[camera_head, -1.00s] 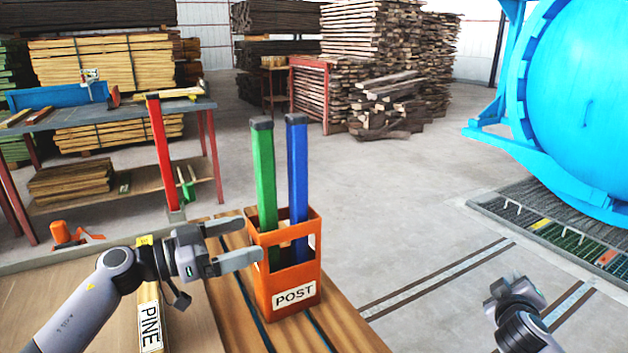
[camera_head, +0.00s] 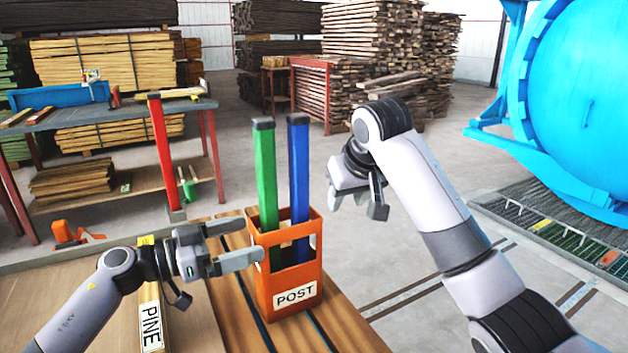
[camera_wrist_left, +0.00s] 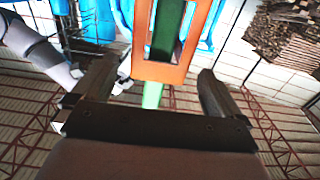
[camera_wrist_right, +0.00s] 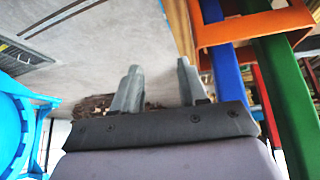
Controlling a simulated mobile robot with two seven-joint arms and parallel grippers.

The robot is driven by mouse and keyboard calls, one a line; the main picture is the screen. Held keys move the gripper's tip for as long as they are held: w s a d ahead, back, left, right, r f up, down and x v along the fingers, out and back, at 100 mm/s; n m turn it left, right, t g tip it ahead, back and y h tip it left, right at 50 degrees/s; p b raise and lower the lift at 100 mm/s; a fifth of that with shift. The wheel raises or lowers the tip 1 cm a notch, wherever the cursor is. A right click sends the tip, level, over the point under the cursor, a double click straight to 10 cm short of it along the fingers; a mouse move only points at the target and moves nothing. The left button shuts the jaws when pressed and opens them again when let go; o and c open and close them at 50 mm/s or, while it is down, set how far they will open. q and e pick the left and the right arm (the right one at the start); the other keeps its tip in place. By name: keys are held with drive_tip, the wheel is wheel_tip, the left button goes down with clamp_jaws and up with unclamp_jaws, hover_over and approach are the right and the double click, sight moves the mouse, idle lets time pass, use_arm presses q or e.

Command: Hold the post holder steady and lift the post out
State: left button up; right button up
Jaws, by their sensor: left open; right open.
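The orange post holder (camera_head: 262,290), labelled POST, stands upright on the wooden slats. A green post (camera_head: 265,180) and a blue post (camera_head: 299,170) stand in it, the blue one on the right. My left gripper (camera_head: 248,240) is open at the holder's left side. In the left wrist view the holder (camera_wrist_left: 160,73) shows between its fingers; I cannot tell whether they touch it. My right gripper (camera_head: 357,205) is open and empty, right of the blue post. In the right wrist view the blue post (camera_wrist_right: 228,85) and green post (camera_wrist_right: 283,90) are beside its fingers, not between them.
A board marked PINE (camera_head: 151,315) lies left of the holder. A red-legged workbench (camera_head: 120,118) stands at the back left. A large blue autoclave (camera_head: 580,90) is at the right. Wood stacks (camera_head: 370,60) stand far behind. The air above the posts looks clear.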

sight(276, 229)
use_arm(q)
drive_tip(key=shift+d, duration=0.1)
drive_tip(key=shift+w+d, duration=0.15)
drive_tip(key=shift+d, duration=0.1)
drive_tip(key=shift+x, duration=3.2)
use_arm(e)
drive_tip(key=s+a+r+n+g+y, duration=0.1)
drive_tip(key=s+a+r, duration=0.2)
drive_tip(key=a+r, duration=0.2)
drive_tip(key=shift+s+a+n, duration=0.15)
drive_tip(key=shift+a+n, duration=0.25)
drive_tip(key=shift+a, duration=0.3)
use_arm(q)
drive_tip(key=c, duration=1.1)
drive_tip(key=shift+c, duration=0.2)
